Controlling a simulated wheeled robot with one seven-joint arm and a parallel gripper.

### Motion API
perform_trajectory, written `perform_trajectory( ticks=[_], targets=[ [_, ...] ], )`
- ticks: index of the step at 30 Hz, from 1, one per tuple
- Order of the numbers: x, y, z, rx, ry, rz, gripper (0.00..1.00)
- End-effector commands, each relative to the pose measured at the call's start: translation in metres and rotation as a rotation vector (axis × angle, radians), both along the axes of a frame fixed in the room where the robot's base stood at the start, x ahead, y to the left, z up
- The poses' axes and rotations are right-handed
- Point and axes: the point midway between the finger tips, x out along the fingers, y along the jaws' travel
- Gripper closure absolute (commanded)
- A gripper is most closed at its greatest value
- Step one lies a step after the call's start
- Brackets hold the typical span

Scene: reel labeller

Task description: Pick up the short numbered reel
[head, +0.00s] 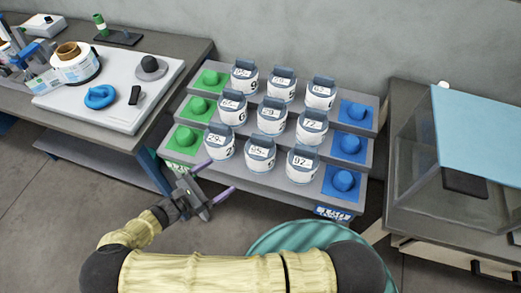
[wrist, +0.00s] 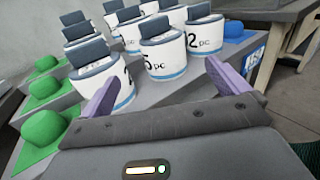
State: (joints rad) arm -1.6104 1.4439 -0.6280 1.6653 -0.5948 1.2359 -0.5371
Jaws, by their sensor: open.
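Several white reels with blue bands and grey-blue tops stand in three rows on a grey stepped stand (head: 240,172). The front row has a left reel (head: 219,148), a middle reel (head: 260,159) and a right reel (head: 301,166). Their tags seem to start 29, 95 and 92. I cannot tell which reel is the short one. My gripper (head: 212,182) is open and empty, in front of the stand's front left. In the wrist view its purple fingers (wrist: 162,78) point at the front row; the left finger overlaps the left reel (wrist: 122,90), and the middle reel (wrist: 163,58) stands beyond the gap.
Green knobs (head: 187,136) line the stand's left side and blue knobs (head: 344,180) its right. A left table (head: 195,47) carries a labelling device with a brown-cored reel (head: 75,63). A clear-sided case (head: 450,150) stands at right. The floor before the stand is partly free.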

Motion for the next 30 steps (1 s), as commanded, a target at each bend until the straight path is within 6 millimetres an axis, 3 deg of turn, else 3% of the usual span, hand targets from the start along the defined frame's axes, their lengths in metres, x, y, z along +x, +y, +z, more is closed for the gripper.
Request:
perform_trajectory(
  ticks=[5, 24, 30],
  targets=[
    [0.007, -0.010, 0.002, 0.000, 0.000, -0.003, 0.00],
    [0.071, -0.094, 0.002, 0.000, 0.000, -0.004, 0.00],
    [0.074, -0.098, 0.000, 0.003, 0.001, -0.002, 0.00]
  ],
)
